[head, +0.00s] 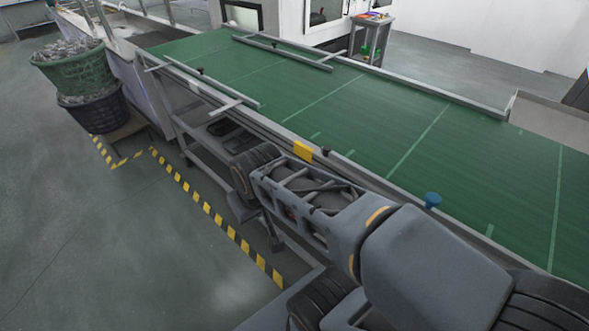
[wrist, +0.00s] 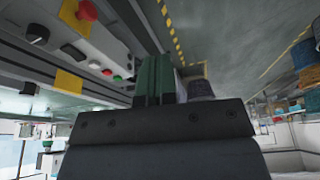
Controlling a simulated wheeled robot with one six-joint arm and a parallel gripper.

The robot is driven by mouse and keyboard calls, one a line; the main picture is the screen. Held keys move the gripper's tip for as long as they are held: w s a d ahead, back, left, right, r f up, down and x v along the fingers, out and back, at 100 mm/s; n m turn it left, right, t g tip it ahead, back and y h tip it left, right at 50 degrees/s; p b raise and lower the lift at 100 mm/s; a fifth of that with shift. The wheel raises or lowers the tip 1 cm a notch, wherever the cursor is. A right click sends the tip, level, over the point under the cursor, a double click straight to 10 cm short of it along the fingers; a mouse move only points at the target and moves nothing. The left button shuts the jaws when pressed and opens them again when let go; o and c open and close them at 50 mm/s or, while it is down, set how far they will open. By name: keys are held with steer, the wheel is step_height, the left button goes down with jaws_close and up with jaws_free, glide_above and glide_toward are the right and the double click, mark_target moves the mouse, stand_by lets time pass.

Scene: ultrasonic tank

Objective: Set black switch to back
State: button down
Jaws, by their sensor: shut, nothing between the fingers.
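In the wrist view, a control panel (wrist: 58,22) fills the upper left, seen at a steep slant. A round black knob (wrist: 37,34) with a pale mark sits on it. A dark, flatter switch-like part (wrist: 72,53) is beside it. I cannot tell which is the task's black switch, or its setting. My gripper's dark green fingers (wrist: 153,68) are together with nothing between them, right of the panel and apart from the knob. In the head view the panel's controls are hidden from sight by the table side and my arm.
A red mushroom button (wrist: 87,10) and smaller red (wrist: 106,72) and green (wrist: 117,78) buttons are on the panel. A green conveyor (head: 330,95) runs behind my arm. Stacked baskets (head: 75,68) stand at left. The floor beyond the striped line (head: 215,216) is clear.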

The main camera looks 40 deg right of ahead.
steer(key=w+d+r+m+g+p, duration=0.1)
steer(key=w+d+m+p, duration=0.2)
steer(key=w+d+m, duration=0.2)
steer(key=w+d+r+m+g+p, duration=0.1)
steer(key=w+d+m+p, duration=0.2)
steer(key=d+m, duration=0.8)
steer(key=w+d, duration=0.2)
steer(key=d, duration=0.3)
steer(key=shift+d+r+p, duration=0.3)
steer(key=shift+r+p, duration=0.1)
steer(key=f, duration=0.4)
steer(key=w+f+p, duration=0.1)
steer(key=f, duration=0.4)
steer(key=w+f, duration=0.1)
steer(key=f, duration=0.4)
steer(key=shift+a+p, duration=0.15)
steer(key=shift+p, duration=0.15)
steer(key=shift+r, duration=0.1)
